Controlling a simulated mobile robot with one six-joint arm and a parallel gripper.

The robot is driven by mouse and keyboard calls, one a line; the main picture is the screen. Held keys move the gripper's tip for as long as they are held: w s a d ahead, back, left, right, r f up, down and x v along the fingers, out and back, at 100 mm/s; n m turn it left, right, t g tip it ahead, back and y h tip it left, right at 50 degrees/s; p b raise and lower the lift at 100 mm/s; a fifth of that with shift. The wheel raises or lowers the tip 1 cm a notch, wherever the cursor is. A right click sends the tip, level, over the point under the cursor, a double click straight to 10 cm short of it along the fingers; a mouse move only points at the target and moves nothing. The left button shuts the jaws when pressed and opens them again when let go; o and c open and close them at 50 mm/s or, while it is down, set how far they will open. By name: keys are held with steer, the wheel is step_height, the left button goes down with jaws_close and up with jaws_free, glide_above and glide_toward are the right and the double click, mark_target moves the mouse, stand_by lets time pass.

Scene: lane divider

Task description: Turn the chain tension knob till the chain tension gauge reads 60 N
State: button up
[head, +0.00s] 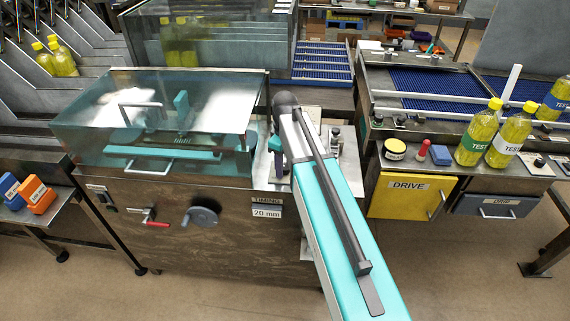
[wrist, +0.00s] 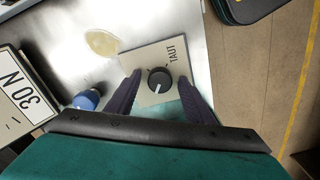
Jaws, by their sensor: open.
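In the wrist view, the dark round chain tension knob (wrist: 159,77) sits on a pale square plate (wrist: 146,57) marked "TAUT". A white line on the knob points toward the bottom of the picture, slightly left. My gripper (wrist: 160,84) is open, with one dark finger on each side of the knob. I cannot tell whether the fingers touch it. A white panel reading "30 N" (wrist: 30,101) is at the left edge and partly cut off; it looks like the chain tension gauge. In the head view, my arm hides the knob.
A blue-topped object (wrist: 87,99) stands between the panel and my left finger. A yellowish puddle (wrist: 101,43) lies beside the plate. In the head view, a clear-hooded machine (head: 160,117) stands left of my arm, with a "20 mm" timing display (head: 267,212). Bottles (head: 476,139) stand at right.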

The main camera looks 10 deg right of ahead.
steer(key=c, duration=1)
steer(key=shift+c, duration=0.2)
steer(key=shift+m, duration=0.3)
steer(key=m, duration=0.3)
steer(key=shift+f+b, duration=0.1)
steer(key=shift+b, duration=0.25)
steer(key=m, duration=0.4)
steer(key=shift+m+b, duration=0.3)
steer(key=m, duration=0.4)
steer(key=shift+m+b, duration=0.35)
steer(key=shift+m, duration=1.45)
